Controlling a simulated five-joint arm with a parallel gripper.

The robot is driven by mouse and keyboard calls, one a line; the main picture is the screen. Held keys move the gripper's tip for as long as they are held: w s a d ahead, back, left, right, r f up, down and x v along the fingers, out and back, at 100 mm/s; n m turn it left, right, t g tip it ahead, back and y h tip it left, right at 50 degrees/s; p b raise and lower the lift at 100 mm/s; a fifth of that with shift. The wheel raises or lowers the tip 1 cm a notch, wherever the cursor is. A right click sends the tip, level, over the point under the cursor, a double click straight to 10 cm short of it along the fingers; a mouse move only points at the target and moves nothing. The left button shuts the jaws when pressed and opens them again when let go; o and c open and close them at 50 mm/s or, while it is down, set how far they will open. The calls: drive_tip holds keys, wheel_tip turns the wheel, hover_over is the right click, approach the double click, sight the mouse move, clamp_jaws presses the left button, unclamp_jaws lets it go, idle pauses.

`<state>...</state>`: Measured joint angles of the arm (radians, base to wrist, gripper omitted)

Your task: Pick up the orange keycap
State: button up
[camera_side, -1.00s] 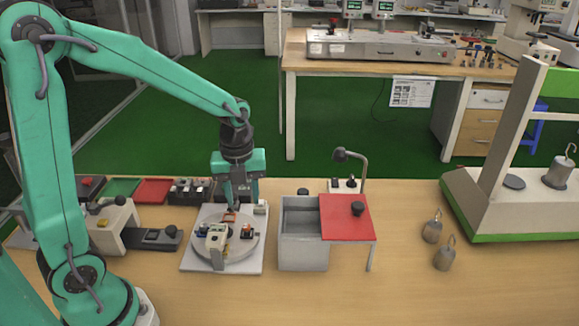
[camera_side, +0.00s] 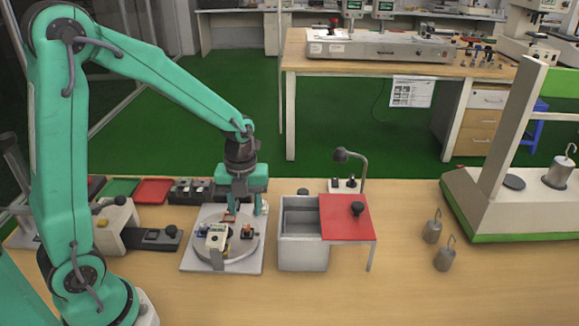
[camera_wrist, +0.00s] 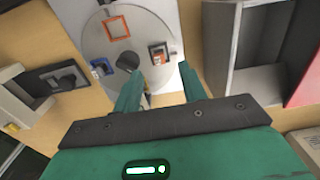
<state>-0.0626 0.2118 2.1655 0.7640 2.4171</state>
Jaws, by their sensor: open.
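The round grey turntable (camera_side: 207,250) sits on a white square plate; the turntable (camera_wrist: 95,45) also shows in the wrist view. On it, a small dark piece with an orange top (camera_side: 248,232) stands at the right, probably the orange keycap; it also shows in the wrist view (camera_wrist: 158,52). A hollow orange square (camera_side: 229,217) lies at the back and shows in the wrist view (camera_wrist: 117,28). A blue piece (camera_wrist: 101,68) is also there. My gripper (camera_side: 245,210) is open and empty over the turntable's back right; its fingers (camera_wrist: 160,86) are apart from the orange-topped piece.
Red and green pads and a black-and-beige fixture (camera_side: 115,225) are on the left.

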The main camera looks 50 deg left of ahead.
sight(246, 226)
drive_tip(key=shift+s+f, duration=0.15)
drive_tip(key=shift+f, duration=2.4)
clamp_jaws()
